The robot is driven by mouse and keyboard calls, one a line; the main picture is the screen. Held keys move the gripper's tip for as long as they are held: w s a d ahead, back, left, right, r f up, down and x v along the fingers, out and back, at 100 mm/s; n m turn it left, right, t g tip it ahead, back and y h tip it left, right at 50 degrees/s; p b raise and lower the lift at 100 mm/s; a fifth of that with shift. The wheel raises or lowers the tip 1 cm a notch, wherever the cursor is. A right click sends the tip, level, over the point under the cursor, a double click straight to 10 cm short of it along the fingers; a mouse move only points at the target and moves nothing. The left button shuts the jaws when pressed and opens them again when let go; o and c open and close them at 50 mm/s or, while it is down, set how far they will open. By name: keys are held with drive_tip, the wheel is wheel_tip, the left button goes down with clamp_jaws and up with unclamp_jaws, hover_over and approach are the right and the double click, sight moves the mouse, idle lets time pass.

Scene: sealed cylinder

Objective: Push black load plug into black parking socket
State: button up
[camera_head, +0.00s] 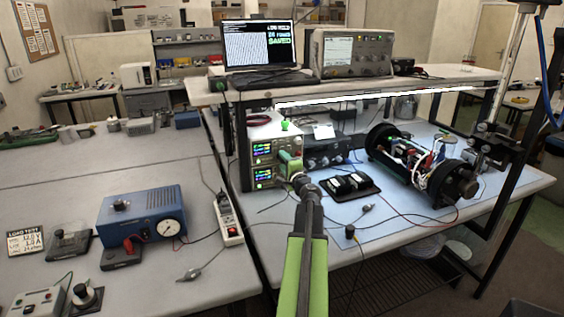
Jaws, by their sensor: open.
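My gripper (292,167) is at the far end of my green and grey arm, in front of the power supply (272,150) with lit displays. The view is too small to show its fingers clearly. I see nothing held in it. A small black plug-like piece (350,231) stands on the blue mat, right of my arm and nearer than the gripper; I cannot tell if it is the black load plug. A black block (120,258) with a red plug sits before the blue gauge box (143,214). I cannot tell which piece is the black parking socket.
A black tray (349,187) with dark pieces lies right of my gripper. An opened cylinder (420,165) with wires lies farther right. Loose cables cross the mat. A power strip (229,220) lies left of my arm. A shelf with a laptop (258,46) stands above.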

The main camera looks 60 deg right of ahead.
sight(284, 163)
drive_tip(key=shift+c, duration=0.3)
clamp_jaws()
idle(1.3)
drive_tip(key=shift+a, duration=0.1)
drive_tip(key=shift+v, duration=2.95)
